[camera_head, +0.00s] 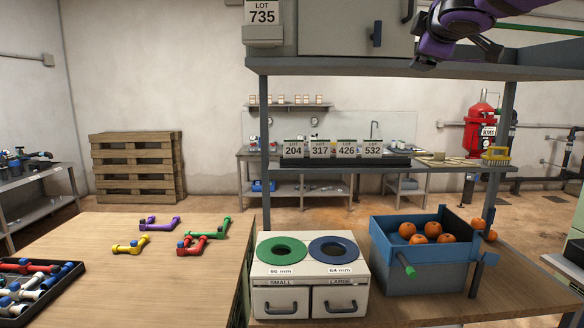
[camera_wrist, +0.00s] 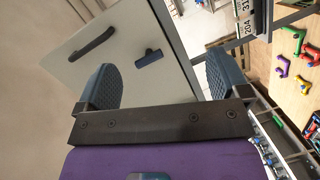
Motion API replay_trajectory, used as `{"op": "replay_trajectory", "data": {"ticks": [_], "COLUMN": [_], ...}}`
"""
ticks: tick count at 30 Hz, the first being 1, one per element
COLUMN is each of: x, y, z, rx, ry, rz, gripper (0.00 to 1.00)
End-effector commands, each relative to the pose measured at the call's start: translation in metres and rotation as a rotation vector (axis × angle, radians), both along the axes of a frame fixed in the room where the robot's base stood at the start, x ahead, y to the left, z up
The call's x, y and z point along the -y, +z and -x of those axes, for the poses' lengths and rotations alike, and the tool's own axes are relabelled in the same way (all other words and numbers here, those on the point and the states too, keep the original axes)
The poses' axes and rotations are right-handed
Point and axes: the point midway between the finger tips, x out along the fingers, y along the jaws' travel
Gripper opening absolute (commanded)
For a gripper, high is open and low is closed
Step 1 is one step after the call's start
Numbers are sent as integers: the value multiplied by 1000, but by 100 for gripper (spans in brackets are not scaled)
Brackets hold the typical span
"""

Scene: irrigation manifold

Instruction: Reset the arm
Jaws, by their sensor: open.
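My arm, purple and dark grey, reaches in at the top right of the head view, partly cut off by the upper edge. My gripper (camera_wrist: 164,74) shows in the wrist view with its two dark ribbed fingers wide apart and nothing between them. Beyond the fingers is the grey cabinet (camera_head: 350,27) on the upper shelf; its front with a dark bar handle and a small dark latch also shows in the wrist view (camera_wrist: 120,50). I cannot tell the exact gap between fingers and cabinet.
The upper shelf (camera_head: 400,70) lies just below my arm. A pallet stack (camera_head: 137,168) stands behind.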

Motion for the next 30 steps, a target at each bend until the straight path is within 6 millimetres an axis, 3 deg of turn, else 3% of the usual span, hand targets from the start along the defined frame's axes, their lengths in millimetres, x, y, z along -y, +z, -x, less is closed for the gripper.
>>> {"op": "replay_trajectory", "data": {"ticks": [3,9,13,18,24,30], "x": [32,57,57,41,21,17], "y": [-41,-123,-181,-246,-287,-294], "z": [50,137,197,267,312,320], "rx": [-92,-278,-413,-583,-705,-731], "ry": [-126,-323,-441,-564,-632,-645], "rz": [-197,-517,-718,-951,-1109,-1142], "gripper": [94,94,94,94,94,94]}}
